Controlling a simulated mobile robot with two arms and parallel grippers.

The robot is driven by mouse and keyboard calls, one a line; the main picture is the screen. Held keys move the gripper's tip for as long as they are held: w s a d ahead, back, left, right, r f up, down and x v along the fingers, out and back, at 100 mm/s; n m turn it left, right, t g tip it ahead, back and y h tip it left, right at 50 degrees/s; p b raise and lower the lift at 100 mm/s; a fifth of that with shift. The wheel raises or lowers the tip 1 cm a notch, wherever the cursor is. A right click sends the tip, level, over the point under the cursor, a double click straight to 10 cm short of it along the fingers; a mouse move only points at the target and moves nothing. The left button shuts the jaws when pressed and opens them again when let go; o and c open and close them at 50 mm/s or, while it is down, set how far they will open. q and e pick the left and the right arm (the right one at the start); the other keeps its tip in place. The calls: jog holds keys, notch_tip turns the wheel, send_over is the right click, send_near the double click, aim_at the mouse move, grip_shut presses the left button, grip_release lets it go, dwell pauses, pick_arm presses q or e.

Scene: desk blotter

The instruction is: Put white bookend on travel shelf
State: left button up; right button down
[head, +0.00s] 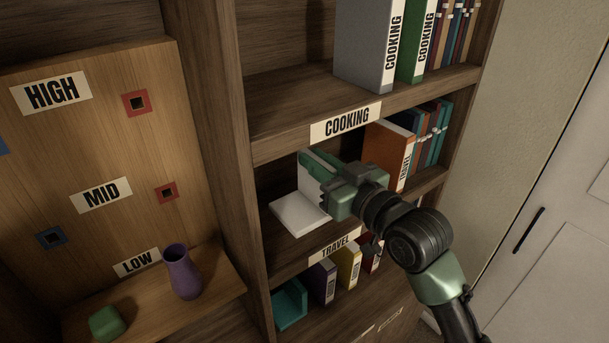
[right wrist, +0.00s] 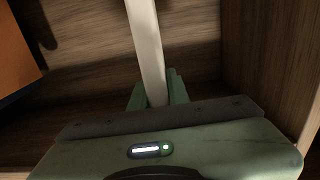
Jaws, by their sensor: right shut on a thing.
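The white bookend (head: 297,214) is in the compartment above the TRAVEL label, with its flat base low over the travel shelf (head: 285,245) and its upright plate in my right gripper. I cannot tell whether the base touches the board. My right gripper (head: 318,166) reaches in from the right and is shut on the upright plate. In the right wrist view the plate's white edge (right wrist: 148,50) stands between the green fingers (right wrist: 155,92). My left gripper is not in view.
An orange book (head: 387,150) and several thinner books stand right of the gripper on the same shelf. The COOKING shelf edge (head: 290,142) is just above. A teal bookend (head: 290,304) and several books are below. A purple vase (head: 182,273) stands at left.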

aim_at(304, 150)
jog(key=p+x, duration=0.1)
jog(key=x, duration=0.2)
jog(key=shift+w+a+r, duration=0.2)
jog(key=shift+w, duration=0.15)
notch_tip(304, 150, down, 2)
jog(key=shift+f, duration=0.1)
jog(key=shift+s+f, duration=0.15)
jog(key=shift+f, duration=0.35)
notch_tip(304, 150, down, 3)
jog(key=shift+d+f+p, duration=0.15)
jog(key=shift+p, duration=0.55)
jog(key=shift+f+p, duration=0.2)
jog(key=shift+p, duration=0.2)
jog(key=shift+f, duration=0.2)
jog(key=shift+f, duration=0.1)
